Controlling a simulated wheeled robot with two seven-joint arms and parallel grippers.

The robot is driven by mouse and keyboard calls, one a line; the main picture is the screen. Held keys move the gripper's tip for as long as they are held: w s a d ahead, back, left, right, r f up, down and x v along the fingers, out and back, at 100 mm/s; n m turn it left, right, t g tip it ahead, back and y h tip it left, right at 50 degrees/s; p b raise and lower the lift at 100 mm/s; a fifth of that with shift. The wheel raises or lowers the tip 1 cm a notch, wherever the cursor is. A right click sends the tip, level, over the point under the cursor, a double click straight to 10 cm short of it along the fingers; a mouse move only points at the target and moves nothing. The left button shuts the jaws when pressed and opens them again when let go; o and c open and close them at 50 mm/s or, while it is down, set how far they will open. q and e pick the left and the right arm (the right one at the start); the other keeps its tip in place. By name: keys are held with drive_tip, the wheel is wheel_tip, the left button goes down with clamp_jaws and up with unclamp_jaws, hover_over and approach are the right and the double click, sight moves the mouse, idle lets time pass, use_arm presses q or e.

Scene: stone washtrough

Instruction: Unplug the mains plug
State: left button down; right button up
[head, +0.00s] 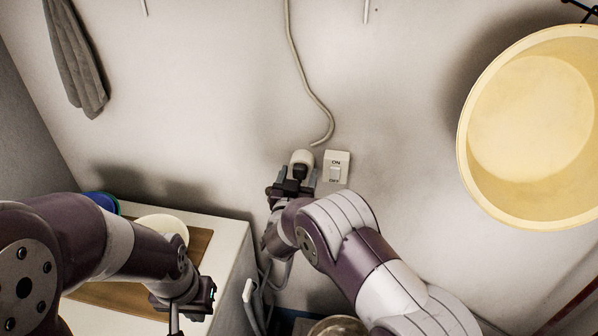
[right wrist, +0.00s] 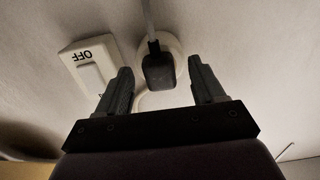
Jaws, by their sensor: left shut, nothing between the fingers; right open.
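The black mains plug (head: 300,171) sits in a round cream socket (head: 302,156) on the wall. In the right wrist view the plug (right wrist: 158,70) stands against the pale socket (right wrist: 174,47), its cord running up the picture. My right gripper (head: 293,184) is at the plug in the head view, partly covering it. In the right wrist view its two fingers (right wrist: 162,82) are open, one on each side of the plug, with visible gaps. My left gripper (head: 174,314) is shut and empty at the lower left, away from the plug.
An ON/OFF switch (head: 336,167) is close beside the socket. A wall cable (head: 305,85) runs above it. A yellow basin (head: 470,130) is at the right. A counter (head: 228,250) with a wooden board (head: 197,240) and a pale bowl (head: 160,224) is at the left.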

drive_tip(key=shift+b, duration=0.35)
idle(0.6)
clamp_jaws()
drive_tip(key=s+a+p, duration=0.1)
drive_tip(key=s, duration=0.5)
idle(1.1)
drive_tip(key=shift+a, duration=0.1)
